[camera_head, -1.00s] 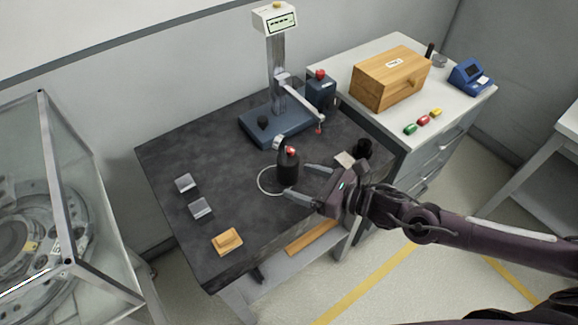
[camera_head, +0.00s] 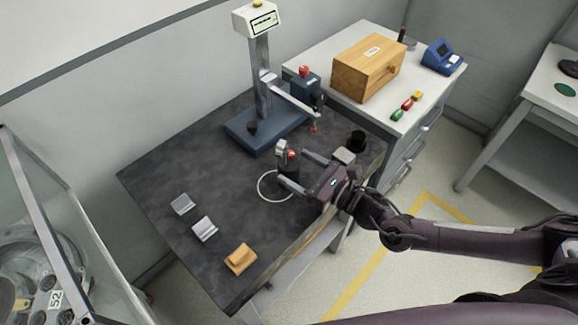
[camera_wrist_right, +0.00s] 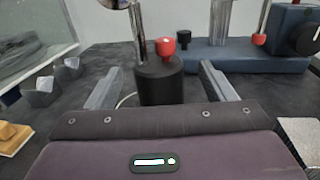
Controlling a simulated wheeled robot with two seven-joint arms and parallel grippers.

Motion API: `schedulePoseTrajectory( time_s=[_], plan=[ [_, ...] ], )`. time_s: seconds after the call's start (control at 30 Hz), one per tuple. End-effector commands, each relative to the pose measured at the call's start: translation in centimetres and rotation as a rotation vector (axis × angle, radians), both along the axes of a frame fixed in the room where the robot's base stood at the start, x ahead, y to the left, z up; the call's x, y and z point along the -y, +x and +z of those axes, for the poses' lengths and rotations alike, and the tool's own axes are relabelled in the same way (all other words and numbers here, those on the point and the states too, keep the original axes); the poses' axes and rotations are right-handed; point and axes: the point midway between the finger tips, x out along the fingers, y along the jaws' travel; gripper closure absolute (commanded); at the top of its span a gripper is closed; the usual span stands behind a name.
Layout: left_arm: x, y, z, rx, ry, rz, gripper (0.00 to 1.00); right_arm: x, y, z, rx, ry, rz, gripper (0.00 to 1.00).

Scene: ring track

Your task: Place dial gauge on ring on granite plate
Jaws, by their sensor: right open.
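The dial gauge (camera_head: 289,158) stands upright on the dark granite plate (camera_head: 190,160). It has a black round base, a red knob and a metal post with a round dial; the dial is partly cut off in the right wrist view (camera_wrist_right: 160,85). A thin white ring (camera_head: 260,192) is marked on the plate; the gauge and my gripper hide its right part. I cannot tell how well the base is centred on it. My right gripper (camera_head: 301,170) is open, low over the plate, its fingers reaching toward either side of the base. My left gripper is out of view.
A tall stand with a display (camera_head: 262,85) is behind the gauge. A black cup (camera_head: 357,140) is right of my gripper. Two grey blocks (camera_head: 204,229) and a tan block (camera_head: 240,258) lie along the plate's front left. A wooden box (camera_head: 368,72) sits on the side cabinet.

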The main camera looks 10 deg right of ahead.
Motion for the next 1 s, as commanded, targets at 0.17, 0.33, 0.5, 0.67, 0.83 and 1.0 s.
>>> schedulePoseTrajectory(
  time_s=[0.17, 0.33, 0.5, 0.67, 0.83, 1.0],
  plan=[
    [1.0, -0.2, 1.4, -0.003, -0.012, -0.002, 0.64, -1.9, 2.1, 0.6, 0.002, 0.003, 0.001, 0.24],
    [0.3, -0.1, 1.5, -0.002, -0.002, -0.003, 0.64, -2.4, 2.7, 0.3, -0.001, 0.001, 0.001, 0.24],
    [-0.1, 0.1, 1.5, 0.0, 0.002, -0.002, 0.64, -2.3, 2.6, 0.3, -0.001, 0.001, 0.001, 0.24],
    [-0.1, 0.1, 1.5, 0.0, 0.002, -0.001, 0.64, -2.3, 2.6, 0.3, -0.001, 0.001, 0.001, 0.45],
    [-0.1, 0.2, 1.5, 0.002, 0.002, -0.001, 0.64, -2.3, 2.6, 0.3, -0.001, 0.001, 0.001, 0.67],
    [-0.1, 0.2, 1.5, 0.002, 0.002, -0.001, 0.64, -2.4, 2.7, 0.5, 0.004, 0.003, 0.0, 0.89]
  ],
)
